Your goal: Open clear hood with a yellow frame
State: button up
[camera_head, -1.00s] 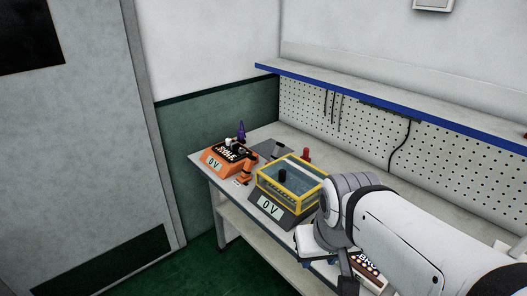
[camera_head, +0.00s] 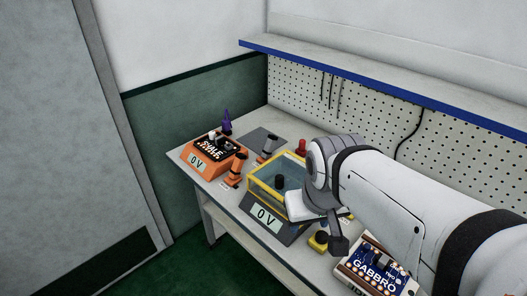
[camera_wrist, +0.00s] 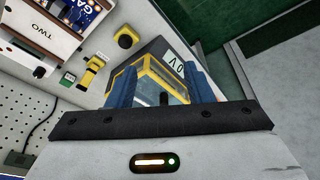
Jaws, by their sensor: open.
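The clear hood with a yellow frame (camera_head: 262,189) sits on a dark grey unit with a "0 V" display (camera_head: 266,215) on the bench. It looks closed, and a black knob (camera_head: 280,181) shows at it. My arm hides its right side. In the wrist view, the hood (camera_wrist: 165,78) appears beyond and between the two blue fingers of my gripper (camera_wrist: 160,86). The fingers are apart with nothing held. I cannot tell whether they touch the frame.
A yellow-and-black button (camera_head: 318,241) and a "GABBRO" box (camera_head: 375,268) are at the right front. A pegboard (camera_head: 370,113) and blue-edged shelf (camera_head: 350,75) back the bench.

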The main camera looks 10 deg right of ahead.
aim_at(277, 183)
jog(key=w+d+f+n+t+h+b, duration=0.1)
jog(key=w+d+f+n+h+b, duration=0.3)
jog(key=f+n+b, duration=0.4)
jog(key=w+d+f+n+h+b, duration=0.2)
jog(key=w+f+n+h+b, duration=0.3)
jog(key=b, duration=0.6)
jog(key=w+a+f+n+t+b, duration=0.1)
jog(key=w+a+n+t+b, duration=0.2)
jog(key=w+n+b, duration=0.1)
jog(key=w+a+f+n+t+h+b, duration=0.1)
jog(key=w+a+n+t+b, duration=0.2)
jog(key=w+n+b, duration=0.2)
jog(key=w+a+f+n+t+h+b, duration=0.1)
jog(key=w+a+n+t+b, duration=0.2)
jog(key=w+n+b, duration=0.2)
jog(key=shift+w+a+f+n+t+b, duration=0.2)
jog(key=shift+a+n+t+b, duration=0.2)
jog(key=shift+b, duration=0.45)
jog(key=b+x, duration=0.1)
jog(key=x, duration=0.5)
jog(key=shift+w+d, duration=0.2)
jog(key=shift+d, duration=0.1)
jog(key=shift+c, duration=0.5)
grip_shut()
